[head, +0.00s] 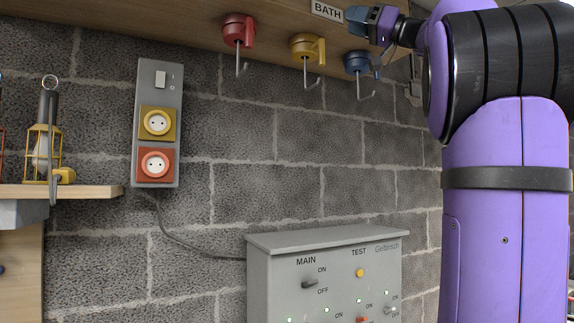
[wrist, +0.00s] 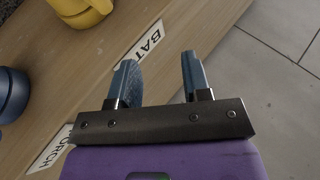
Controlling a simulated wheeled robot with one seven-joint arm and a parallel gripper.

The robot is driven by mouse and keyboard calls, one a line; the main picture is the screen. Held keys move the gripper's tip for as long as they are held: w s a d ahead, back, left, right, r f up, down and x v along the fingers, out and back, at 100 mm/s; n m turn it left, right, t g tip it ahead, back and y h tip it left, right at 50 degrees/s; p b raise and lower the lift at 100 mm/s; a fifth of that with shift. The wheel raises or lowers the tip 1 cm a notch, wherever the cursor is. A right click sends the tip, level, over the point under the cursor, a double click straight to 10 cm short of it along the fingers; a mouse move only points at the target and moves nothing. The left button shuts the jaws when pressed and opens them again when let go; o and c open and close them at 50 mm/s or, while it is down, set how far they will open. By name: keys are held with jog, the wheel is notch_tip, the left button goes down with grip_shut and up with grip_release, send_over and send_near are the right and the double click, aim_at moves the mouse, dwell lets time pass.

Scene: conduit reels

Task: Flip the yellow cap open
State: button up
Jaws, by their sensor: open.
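A yellow cap-like fitting (head: 303,46) with a side tab is mounted on the wooden board at the top of the head view. A metal hook hangs from it. Its round edge also shows at the top left of the wrist view (wrist: 80,10). My gripper (head: 372,20) is right of it, near the BATH label and above the blue fitting. Its blue-grey fingers (wrist: 157,78) are apart in the wrist view, with nothing clearly held between them. A yellow-framed socket (head: 157,123) sits on the grey wall panel, its round face showing. Which yellow part is the cap is unclear.
A red fitting (head: 238,30) and a blue fitting (head: 357,63) with hooks flank the yellow one. A red-framed socket (head: 155,165) is below the yellow socket. A grey switch box (head: 325,270) stands below. A yellow lamp (head: 45,150) is on the left shelf.

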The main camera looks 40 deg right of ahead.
jog(key=shift+w+d+f, duration=1.2)
jog(key=shift+w+d, duration=0.8)
jog(key=shift+w, duration=1.45)
jog(key=shift+w+d+f, duration=1.15)
jog(key=shift+w+d, duration=0.85)
jog(key=shift+w, duration=1.4)
jog(key=s+d+f+m+t+h, duration=0.1)
jog(key=s+f+m+t+h, duration=0.3)
jog(key=s, duration=0.7)
jog(key=w+a+f+m+g, duration=0.1)
jog(key=a+f+g, duration=0.5)
jog(key=a+f, duration=0.4)
jog(key=w+a+f+m+g+h, duration=0.1)
jog(key=a+f+g, duration=0.4)
jog(key=a+f, duration=0.5)
notch_tip(320, 180, down, 6)
jog(key=shift+w+a+r+m+g, duration=0.15)
jog(key=shift+w+a+m+g, duration=0.25)
jog(key=shift+w+m, duration=0.4)
